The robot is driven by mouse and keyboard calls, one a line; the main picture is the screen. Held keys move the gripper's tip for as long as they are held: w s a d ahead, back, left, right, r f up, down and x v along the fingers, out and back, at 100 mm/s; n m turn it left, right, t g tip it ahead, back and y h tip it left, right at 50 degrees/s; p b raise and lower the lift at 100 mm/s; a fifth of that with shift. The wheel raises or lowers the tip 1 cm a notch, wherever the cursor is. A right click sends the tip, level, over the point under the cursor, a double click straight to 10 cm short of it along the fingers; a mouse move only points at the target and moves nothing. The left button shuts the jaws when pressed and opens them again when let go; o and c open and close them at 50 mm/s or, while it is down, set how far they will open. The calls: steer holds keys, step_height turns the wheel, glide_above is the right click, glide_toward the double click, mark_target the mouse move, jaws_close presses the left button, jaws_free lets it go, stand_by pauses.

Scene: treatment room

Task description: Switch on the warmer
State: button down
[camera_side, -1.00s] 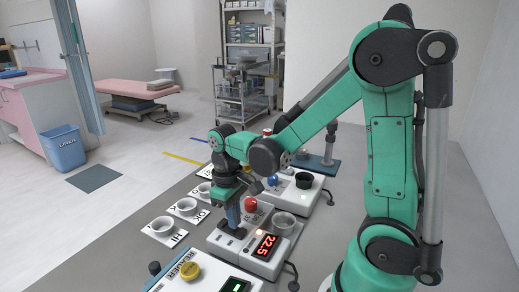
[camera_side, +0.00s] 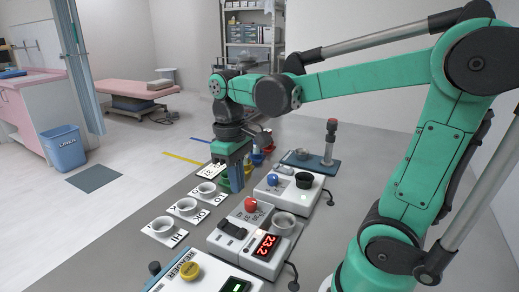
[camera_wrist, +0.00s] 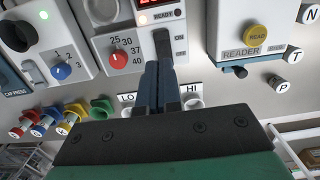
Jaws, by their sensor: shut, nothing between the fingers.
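The warmer (camera_side: 257,232) is a white box with a red knob (camera_side: 251,204), a red lit display (camera_side: 266,247) reading 23.2, and a cup on top. In the wrist view its red knob (camera_wrist: 118,59) sits by the marks 25, 30, 37 and 40. My gripper (camera_side: 234,183) is shut and empty, raised behind the warmer in the side view. In the wrist view the fingers (camera_wrist: 160,68) point toward the switch but are apart from it in the side view.
A white device with a blue knob (camera_side: 272,179) stands behind the warmer, and the reader with its yellow button (camera_side: 188,270) in front. Several cups on labelled cards (camera_side: 186,207) line the left. Coloured parts (camera_wrist: 42,125) are at the wrist view's left.

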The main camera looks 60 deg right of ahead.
steer(key=shift+s+r, duration=0.2)
steer(key=shift+r, duration=1)
steer(key=shift+s+r, duration=0.15)
steer(key=shift+r, duration=1.05)
steer(key=w+a+f+t, duration=0.1)
steer(key=a+f+t, duration=0.4)
steer(key=t, duration=0.3)
steer(key=shift+f, duration=0.45)
steer(key=shift+w, duration=0.1)
